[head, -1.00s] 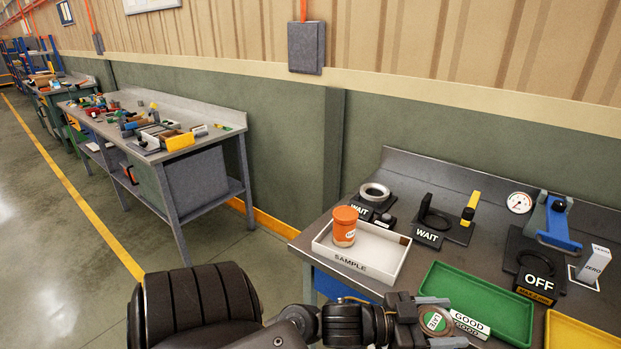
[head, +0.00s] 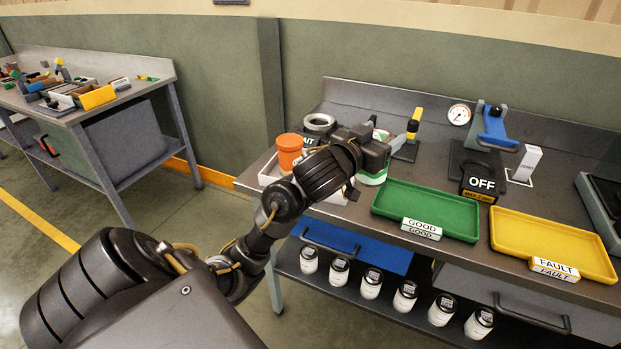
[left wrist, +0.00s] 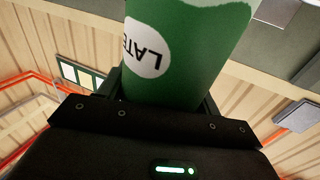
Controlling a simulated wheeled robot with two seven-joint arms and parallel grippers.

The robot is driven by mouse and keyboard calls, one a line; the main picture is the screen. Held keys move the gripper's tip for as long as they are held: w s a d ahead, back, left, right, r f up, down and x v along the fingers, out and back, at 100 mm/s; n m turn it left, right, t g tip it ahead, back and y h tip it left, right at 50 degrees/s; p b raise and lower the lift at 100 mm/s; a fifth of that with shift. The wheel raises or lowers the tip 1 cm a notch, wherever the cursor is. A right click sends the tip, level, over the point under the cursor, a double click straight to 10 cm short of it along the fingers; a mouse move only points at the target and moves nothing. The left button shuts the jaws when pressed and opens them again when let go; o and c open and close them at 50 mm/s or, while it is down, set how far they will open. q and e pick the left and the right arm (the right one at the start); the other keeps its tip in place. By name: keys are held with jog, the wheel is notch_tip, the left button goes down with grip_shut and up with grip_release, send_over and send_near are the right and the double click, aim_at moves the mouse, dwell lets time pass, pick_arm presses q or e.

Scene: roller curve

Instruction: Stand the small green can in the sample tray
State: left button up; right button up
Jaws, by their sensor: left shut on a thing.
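My left gripper (head: 388,152) is shut on the small green can (head: 373,179), just right of the sample tray and over the bench. The gripper hides the can's middle; its green and white lower part shows below. In the left wrist view the green can (left wrist: 187,60) fills the jaws, with a white round label reading "LATE". The white sample tray (head: 268,170) is partly hidden behind my left arm. An orange can (head: 289,152) stands at its left side. I cannot tell whether the green can touches anything below. My right gripper is out of view.
A green GOOD tray (head: 430,208) lies right of the can, and a yellow FAULT tray (head: 555,243) farther right. Behind stand a black ring stand (head: 319,124), a gauge (head: 459,115) and a blue-handled press (head: 495,130). Several white jars (head: 371,284) stand on the lower shelf.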

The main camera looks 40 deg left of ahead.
pick_arm(q)
jog(key=shift+a+r, duration=0.2)
jog(key=shift+r, duration=0.05)
jog(key=shift+w+a, duration=0.15)
jog(key=shift+a, duration=0.15)
jog(key=w+a+f, duration=0.2)
jog(key=a+f, duration=1.1)
jog(key=shift+w+p, duration=0.2)
jog(key=shift+p, duration=0.25)
jog(key=shift+a, duration=0.1)
jog(key=o, duration=1.1)
jog(key=shift+f, duration=0.15)
jog(key=shift+c, duration=0.2)
